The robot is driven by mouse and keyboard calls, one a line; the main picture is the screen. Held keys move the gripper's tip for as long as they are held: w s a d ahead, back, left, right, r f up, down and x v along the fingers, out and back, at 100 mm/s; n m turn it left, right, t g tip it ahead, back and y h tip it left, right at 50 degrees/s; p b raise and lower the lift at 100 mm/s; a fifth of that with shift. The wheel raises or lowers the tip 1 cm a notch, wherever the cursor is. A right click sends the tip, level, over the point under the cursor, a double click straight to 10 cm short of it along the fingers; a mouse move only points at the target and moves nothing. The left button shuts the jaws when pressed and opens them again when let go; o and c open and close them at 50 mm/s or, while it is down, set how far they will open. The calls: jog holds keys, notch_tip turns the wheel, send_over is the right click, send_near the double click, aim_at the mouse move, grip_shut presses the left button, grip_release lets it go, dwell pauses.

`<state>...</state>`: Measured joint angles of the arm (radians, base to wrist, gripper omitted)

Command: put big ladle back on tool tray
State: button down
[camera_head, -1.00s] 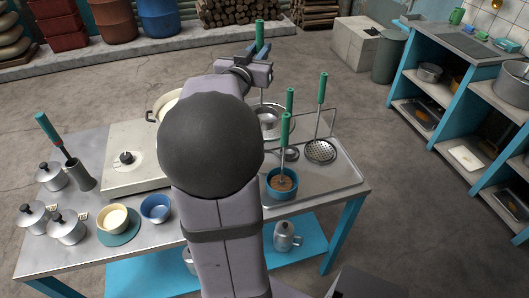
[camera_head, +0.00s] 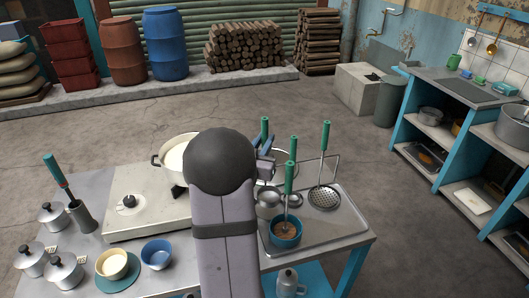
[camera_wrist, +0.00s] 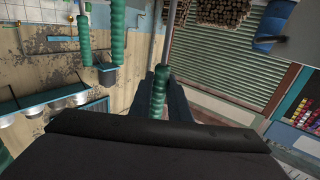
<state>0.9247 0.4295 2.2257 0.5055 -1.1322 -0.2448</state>
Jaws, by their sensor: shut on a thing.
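My gripper (camera_head: 266,152) is shut on the green handle (camera_head: 265,130) of the big ladle, mostly hidden behind my arm in the head view. The wrist view shows the green handle (camera_wrist: 158,95) between my fingers. A round metal ladle bowl (camera_head: 268,198) shows below, at the left part of the metal tool tray (camera_head: 335,228). I cannot tell whether it touches the tray. On the tray are a skimmer (camera_head: 323,197) with an upright green handle, a smaller ladle bowl (camera_head: 294,201), and a blue cup (camera_head: 286,240) with brown contents and a green-handled tool.
Left of the tray is a stove (camera_head: 150,215) with a pot (camera_head: 175,158) of white liquid. Lidded metal pots (camera_head: 65,272), a blue bowl (camera_head: 157,254) and a cream bowl (camera_head: 112,263) stand at front left. Other upright green handles (camera_wrist: 118,30) are close to my gripper.

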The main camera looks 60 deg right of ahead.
jog(key=shift+f, duration=2.1)
jog(key=shift+f, duration=0.15)
jog(key=c, duration=1.7)
grip_release()
jog(key=shift+o, duration=0.2)
